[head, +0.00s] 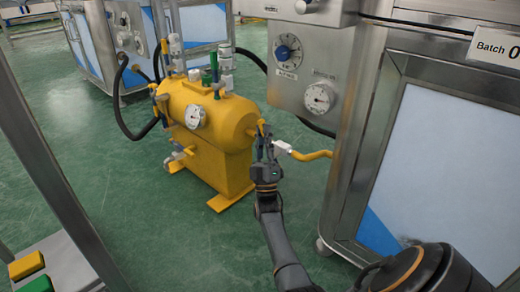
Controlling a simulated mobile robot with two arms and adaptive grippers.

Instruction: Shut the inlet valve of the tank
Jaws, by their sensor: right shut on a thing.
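The yellow tank (222,112) stands on the green floor in the middle of the head view, with a dial gauge (195,116) on its front side. A yellow pipe (316,155) comes off its right end, with a white fitting (283,147) on it. My right gripper (266,143) is at this pipe, close to the tank's end, and is shut on the valve handle there. Its fingers hide most of the handle and valve, so the handle's angle cannot be told. My left gripper is not in view.
A steel cabinet (345,125) with a gauge panel (305,70) stands close on the right. Black hoses (124,95) run by the tank. Another steel machine (125,45) is behind. A steel frame with yellow and green buttons (27,264) is at left. The floor in front is clear.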

